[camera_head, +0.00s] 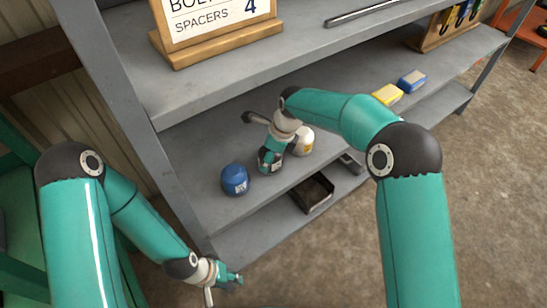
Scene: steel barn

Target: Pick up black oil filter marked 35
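I cannot clearly make out a black oil filter or the number 35; part of the shelf is hidden by my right gripper and arm. My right gripper (256,144) is over the middle shelf with its fingers spread, one pointing left and one pointing down. A blue filter (235,180) stands to the left of it, near the shelf's front edge. A white filter (303,141) stands just right of it, partly covered by my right arm. My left gripper (224,290) is low, in front of the shelf unit, with its fingers apart and nothing visible between them.
The upper shelf holds a wooden stand with a spacers sign (219,24). A yellow box (387,95) and a blue box (412,81) lie further right on the middle shelf. A dark tray (313,192) is on the lower shelf. The concrete floor (500,200) at right is clear.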

